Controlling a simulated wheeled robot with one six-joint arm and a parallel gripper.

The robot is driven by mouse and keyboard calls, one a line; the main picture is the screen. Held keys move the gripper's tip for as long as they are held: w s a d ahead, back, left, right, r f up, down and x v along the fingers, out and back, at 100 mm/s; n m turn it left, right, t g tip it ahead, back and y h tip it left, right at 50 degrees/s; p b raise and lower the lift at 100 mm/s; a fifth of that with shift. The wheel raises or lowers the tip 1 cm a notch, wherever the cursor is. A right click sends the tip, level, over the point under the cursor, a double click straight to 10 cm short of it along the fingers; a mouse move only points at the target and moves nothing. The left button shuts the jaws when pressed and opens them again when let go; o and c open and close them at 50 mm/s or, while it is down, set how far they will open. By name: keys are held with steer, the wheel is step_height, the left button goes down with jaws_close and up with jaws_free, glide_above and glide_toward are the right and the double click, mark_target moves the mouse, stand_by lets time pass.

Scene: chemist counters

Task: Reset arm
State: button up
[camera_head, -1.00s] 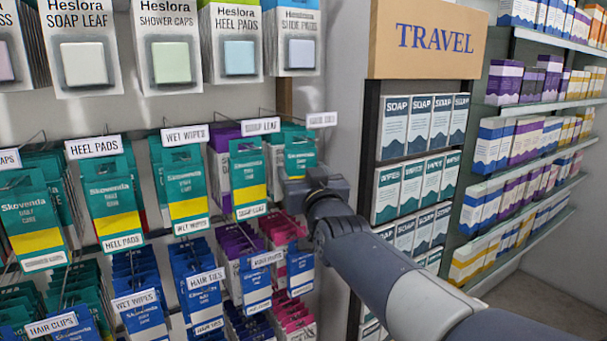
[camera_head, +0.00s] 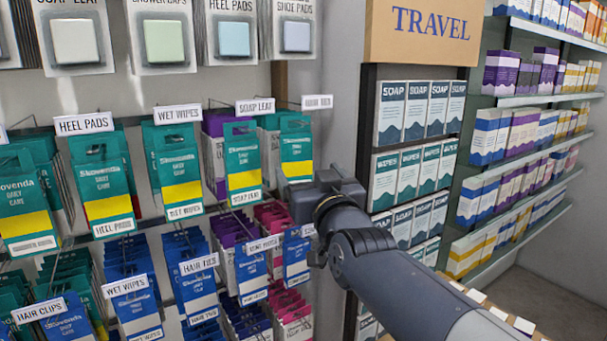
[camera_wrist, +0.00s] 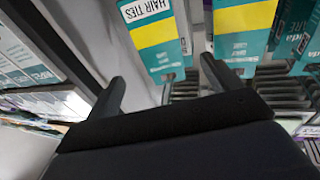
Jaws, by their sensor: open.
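My gripper (camera_wrist: 162,72) shows in the wrist view with its two dark fingers spread apart and nothing between them. Beyond the fingers hang a green and yellow pack under a HAIR TIES label (camera_wrist: 146,10) and more green packs (camera_wrist: 240,22). In the head view my arm reaches in from the lower right, and its dark wrist end is in front of the right end of the hanging packs. The fingers are not clear in that view. I cannot tell whether the gripper touches any pack.
Rows of hanging packs, including heel pads (camera_head: 100,190) and wet wipes (camera_head: 178,180), fill the left on hooks. A rack of soap boxes (camera_head: 390,112) under a TRAVEL sign (camera_head: 425,28) stands close right of the arm. Shelves of boxes (camera_head: 515,75) line the far right.

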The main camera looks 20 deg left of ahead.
mark_target(298, 155)
steer(key=shift+b+v, duration=0.4)
steer(key=shift+v, duration=1.45)
steer(key=p+x, duration=0.4)
steer(key=x, duration=0.7)
steer(key=shift+w, duration=0.1)
steer(key=shift+s+d+r+p, duration=0.15)
steer(key=shift+s+d+p, duration=0.2)
steer(key=shift+p, duration=0.1)
